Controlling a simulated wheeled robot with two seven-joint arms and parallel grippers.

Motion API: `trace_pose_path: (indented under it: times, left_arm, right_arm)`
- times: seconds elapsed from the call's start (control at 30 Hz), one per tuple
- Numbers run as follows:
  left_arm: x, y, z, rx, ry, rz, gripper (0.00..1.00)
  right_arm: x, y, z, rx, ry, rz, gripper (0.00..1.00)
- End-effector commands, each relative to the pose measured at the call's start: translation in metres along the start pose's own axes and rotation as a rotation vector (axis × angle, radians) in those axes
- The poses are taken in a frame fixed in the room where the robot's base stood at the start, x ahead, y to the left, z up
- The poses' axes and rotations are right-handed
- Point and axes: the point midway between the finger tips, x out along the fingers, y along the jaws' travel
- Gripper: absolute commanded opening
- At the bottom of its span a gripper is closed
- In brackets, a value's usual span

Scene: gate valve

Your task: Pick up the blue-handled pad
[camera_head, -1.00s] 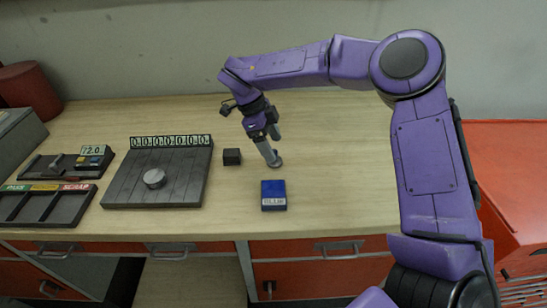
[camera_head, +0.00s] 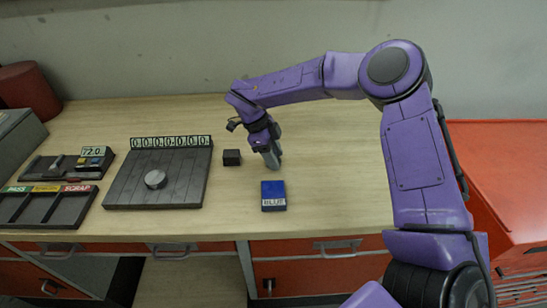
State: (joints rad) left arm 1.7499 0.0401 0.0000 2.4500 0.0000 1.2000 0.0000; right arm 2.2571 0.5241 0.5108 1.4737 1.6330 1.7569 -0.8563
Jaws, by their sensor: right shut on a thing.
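My right gripper (camera_head: 272,161) reaches down to the bench just behind a blue box (camera_head: 273,195) labelled BLUE. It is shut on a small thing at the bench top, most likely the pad. The fingers hide most of that thing, and I cannot make out a blue handle. The blue box stands apart from the fingers, nearer the front edge. My left gripper is not in view.
A small dark block (camera_head: 232,157) stands close left of the gripper. A grey plate (camera_head: 120,185) carries a round disc (camera_head: 155,179) and a counter strip (camera_head: 171,141). A sorting tray (camera_head: 85,206) lies far left. The bench right of the gripper is clear.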

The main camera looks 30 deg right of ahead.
Motion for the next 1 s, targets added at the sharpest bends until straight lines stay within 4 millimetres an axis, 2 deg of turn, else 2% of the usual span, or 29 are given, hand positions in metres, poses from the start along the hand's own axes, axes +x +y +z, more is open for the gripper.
trace_pose_path:
  times: [0.13,0.23,0.47,0.6,0.7,0.83,1.0]
  left_arm:
    - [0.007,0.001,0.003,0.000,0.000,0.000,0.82]
    - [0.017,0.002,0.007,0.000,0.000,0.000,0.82]
    - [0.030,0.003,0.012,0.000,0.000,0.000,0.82]
    - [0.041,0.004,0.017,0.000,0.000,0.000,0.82]
    - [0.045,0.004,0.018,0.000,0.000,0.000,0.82]
    - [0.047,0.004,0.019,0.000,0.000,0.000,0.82]
    - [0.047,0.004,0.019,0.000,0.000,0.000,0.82]
  right_arm:
    - [-0.008,0.000,-0.003,0.002,-0.001,-0.001,0.11]
    - [-0.026,0.000,-0.010,0.004,-0.005,-0.003,0.11]
    - [-0.091,0.052,-0.021,0.001,-0.003,-0.006,0.11]
    - [-0.109,0.093,-0.016,-0.001,-0.001,-0.004,0.11]
    - [-0.121,0.113,-0.015,-0.001,0.000,-0.002,0.11]
    - [-0.131,0.129,-0.014,0.001,0.000,0.000,0.11]
    - [-0.135,0.135,-0.013,0.001,0.000,0.000,0.11]
